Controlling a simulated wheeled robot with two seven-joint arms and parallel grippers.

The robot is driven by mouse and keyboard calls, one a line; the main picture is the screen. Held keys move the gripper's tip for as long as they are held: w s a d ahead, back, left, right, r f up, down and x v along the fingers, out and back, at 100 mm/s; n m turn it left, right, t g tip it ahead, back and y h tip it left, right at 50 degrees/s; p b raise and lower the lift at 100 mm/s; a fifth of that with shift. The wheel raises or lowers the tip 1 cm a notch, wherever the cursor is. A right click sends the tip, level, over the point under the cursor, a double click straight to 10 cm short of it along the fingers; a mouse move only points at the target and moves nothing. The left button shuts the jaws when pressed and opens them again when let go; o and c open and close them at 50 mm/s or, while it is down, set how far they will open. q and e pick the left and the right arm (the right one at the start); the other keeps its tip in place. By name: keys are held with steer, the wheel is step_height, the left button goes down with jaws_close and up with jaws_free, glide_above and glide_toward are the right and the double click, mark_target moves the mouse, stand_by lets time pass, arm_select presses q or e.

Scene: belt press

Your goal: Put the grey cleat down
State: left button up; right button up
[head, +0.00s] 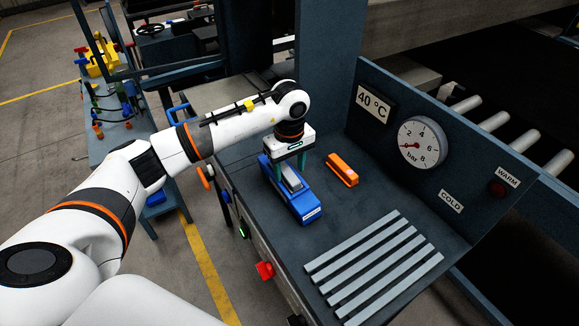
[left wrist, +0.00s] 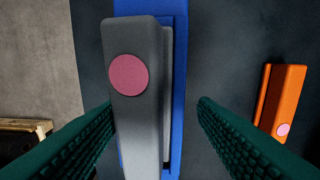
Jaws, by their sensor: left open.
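The grey cleat (head: 291,180) sits on top of a blue block (head: 310,207) on the press table. In the left wrist view the grey cleat (left wrist: 138,120) is a long rounded bar with a pink dot near its far end, with the blue block (left wrist: 180,60) showing along its right side. My left gripper (head: 291,163) points down over the cleat. In the wrist view its green ribbed fingers (left wrist: 157,106) stand open on both sides of the cleat, the left one close to it, the right one clearly apart. My right gripper is not in view.
An orange cleat (head: 342,170) lies on the table to the right; it also shows in the wrist view (left wrist: 281,102). Grey slats (head: 375,262) cover the table's front right. A panel with a pressure gauge (head: 422,142) stands behind. A red knob (head: 265,270) is on the front edge.

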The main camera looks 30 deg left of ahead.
arm_select(q)
step_height(320, 180, up, 12)
steer(key=b, duration=0.4)
steer(key=shift+w+f, duration=0.15)
steer(key=shift+f, duration=0.1)
